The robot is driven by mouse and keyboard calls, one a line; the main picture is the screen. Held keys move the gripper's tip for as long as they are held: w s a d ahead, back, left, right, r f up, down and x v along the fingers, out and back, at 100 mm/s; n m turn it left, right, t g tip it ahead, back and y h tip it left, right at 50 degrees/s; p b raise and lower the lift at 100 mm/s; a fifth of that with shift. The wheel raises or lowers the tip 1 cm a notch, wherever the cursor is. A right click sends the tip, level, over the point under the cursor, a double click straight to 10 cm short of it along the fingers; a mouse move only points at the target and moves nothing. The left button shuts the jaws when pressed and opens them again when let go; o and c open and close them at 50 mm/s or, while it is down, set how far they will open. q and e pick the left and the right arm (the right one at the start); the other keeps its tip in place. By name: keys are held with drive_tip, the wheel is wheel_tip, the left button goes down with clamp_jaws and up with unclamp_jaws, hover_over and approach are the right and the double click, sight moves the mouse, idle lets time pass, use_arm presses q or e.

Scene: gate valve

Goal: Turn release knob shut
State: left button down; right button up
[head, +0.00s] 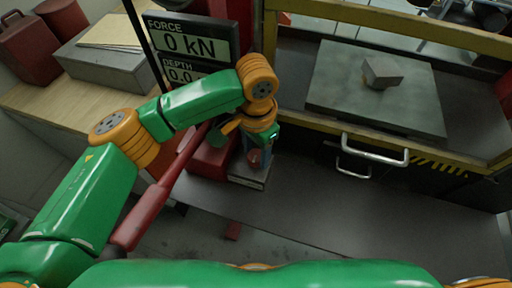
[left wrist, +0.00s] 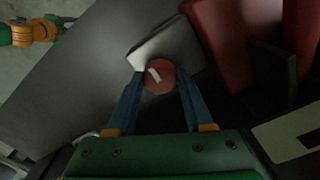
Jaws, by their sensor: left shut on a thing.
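The release knob (left wrist: 159,78) is a round red knob with a white mark on its face, seen between the blue fingers in the left wrist view. My left gripper (left wrist: 160,84) is shut on it, one finger at each side. In the head view the gripper (head: 257,157) reaches down to the knob at the pump's end, and the arm and fingers partly hide it. My right gripper is in neither view.
A red lever (head: 150,205) slants beside my left arm from the red pump body (head: 211,160). A display (head: 195,42) reads FORCE 0 kN. Right of the gripper is a yellow-edged press frame with metal handles (head: 374,152) and a plate (head: 330,92) bearing a small block (head: 382,71).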

sight(256, 155)
use_arm(q)
drive_tip(key=shift+c, duration=1.4)
unclamp_jaws()
drive_tip(key=shift+w+r, duration=0.1)
drive_tip(key=shift+r, duration=0.2)
wheel_tip(256, 155, up, 6)
drive_tip(key=shift+b, duration=0.95)
drive_tip(key=shift+r, duration=0.3)
